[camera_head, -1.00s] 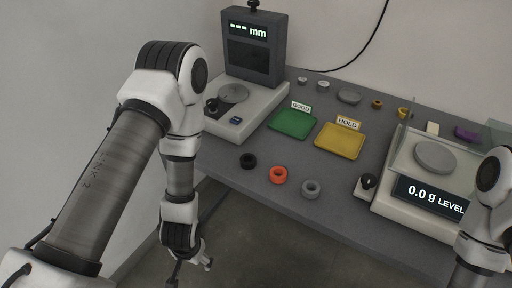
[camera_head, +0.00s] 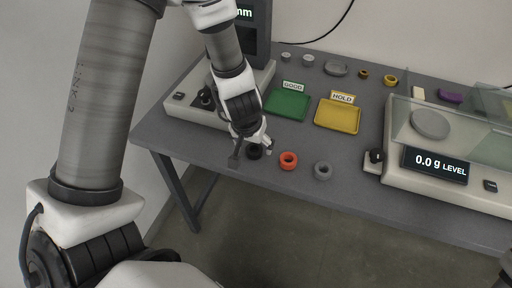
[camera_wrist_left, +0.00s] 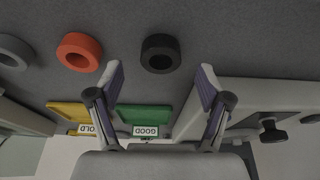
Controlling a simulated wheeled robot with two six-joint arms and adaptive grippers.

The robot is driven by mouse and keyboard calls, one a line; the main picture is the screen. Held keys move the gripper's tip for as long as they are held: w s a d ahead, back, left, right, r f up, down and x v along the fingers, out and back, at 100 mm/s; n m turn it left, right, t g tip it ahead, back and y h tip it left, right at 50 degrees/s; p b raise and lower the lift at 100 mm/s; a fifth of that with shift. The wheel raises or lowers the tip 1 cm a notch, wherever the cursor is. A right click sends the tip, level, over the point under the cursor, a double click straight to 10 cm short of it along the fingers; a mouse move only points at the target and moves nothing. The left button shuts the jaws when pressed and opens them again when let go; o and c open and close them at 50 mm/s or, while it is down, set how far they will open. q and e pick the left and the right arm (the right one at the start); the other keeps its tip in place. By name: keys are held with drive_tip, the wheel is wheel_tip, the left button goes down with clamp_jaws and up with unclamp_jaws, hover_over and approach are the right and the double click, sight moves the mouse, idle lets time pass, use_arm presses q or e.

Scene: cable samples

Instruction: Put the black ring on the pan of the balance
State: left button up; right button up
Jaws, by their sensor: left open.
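The black ring (camera_head: 254,153) lies flat on the grey table near its front edge, partly hidden by my left gripper (camera_head: 252,155) in the head view. In the left wrist view the black ring (camera_wrist_left: 160,53) lies just beyond the fingertips, centred on the gap between them. My left gripper (camera_wrist_left: 161,82) is open and empty, its fingers spread wide. The balance (camera_head: 443,190) stands at the right of the table. Its round grey pan (camera_head: 430,124) is empty and the display reads 0.0 g.
An orange ring (camera_head: 289,160) and a grey ring (camera_head: 323,170) lie right of the black ring. Green (camera_head: 287,106) and yellow (camera_head: 338,115) trays lie behind. A gauge (camera_head: 197,108) stands at left. Clear glass-like panels (camera_head: 480,145) surround part of the pan.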

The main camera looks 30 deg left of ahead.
sight(251, 147)
use_arm(q)
drive_tip(key=x, duration=0.3)
drive_tip(key=shift+r, duration=0.2)
drive_tip(key=shift+s, duration=0.1)
drive_tip(key=c, duration=1.1)
drive_tip(key=shift+c, duration=0.2)
drive_tip(key=shift+r, duration=0.1)
